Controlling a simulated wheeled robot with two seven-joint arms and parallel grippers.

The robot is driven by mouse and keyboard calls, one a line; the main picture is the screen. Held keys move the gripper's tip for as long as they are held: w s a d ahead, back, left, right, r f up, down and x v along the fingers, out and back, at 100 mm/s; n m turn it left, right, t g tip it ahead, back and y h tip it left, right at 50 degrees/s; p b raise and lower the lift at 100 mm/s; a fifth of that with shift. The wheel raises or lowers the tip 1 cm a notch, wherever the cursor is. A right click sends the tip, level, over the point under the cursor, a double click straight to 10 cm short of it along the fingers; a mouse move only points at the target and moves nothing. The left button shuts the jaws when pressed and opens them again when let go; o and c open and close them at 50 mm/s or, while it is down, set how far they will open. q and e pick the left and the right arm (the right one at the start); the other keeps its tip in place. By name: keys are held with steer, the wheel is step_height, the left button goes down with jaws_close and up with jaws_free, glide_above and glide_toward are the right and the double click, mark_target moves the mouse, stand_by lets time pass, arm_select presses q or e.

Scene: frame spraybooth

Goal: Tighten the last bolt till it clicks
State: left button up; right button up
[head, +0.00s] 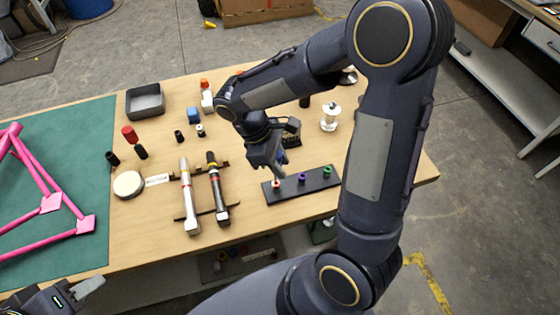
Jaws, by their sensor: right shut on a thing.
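A black plate (316,186) lies near the right front of the bench. It carries three coloured bolt-like pieces in a row: orange (277,186), purple (303,177) and green (327,171). My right gripper (275,163) points down just above the orange end of the plate. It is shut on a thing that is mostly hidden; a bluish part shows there. I cannot tell whether it touches the orange piece. Two wrench-like tools, one white (188,195) and one black (215,185), lie on a dark rack. My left gripper (78,292) is at the lower left corner, its opening unclear.
A pink frame (50,204) lies on the green mat (85,150) at left. A grey tray (146,101), a red-handled tool (131,134), a round pale disc (128,184) and a white spool (330,118) stand on the bench. My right arm crosses the bench's right side.

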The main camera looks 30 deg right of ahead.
mark_target(280, 154)
steer(key=shift+f+b, duration=0.75)
steer(key=shift+f, duration=0.3)
steer(key=o, duration=0.4)
steer(key=c, duration=0.4)
steer(key=shift+m+y, duration=0.3)
steer(key=shift+m, duration=0.4)
steer(key=shift+r, duration=0.2)
steer(key=shift+r+p, duration=2.25)
steer(key=shift+r, duration=0.1)
steer(key=shift+s, duration=0.1)
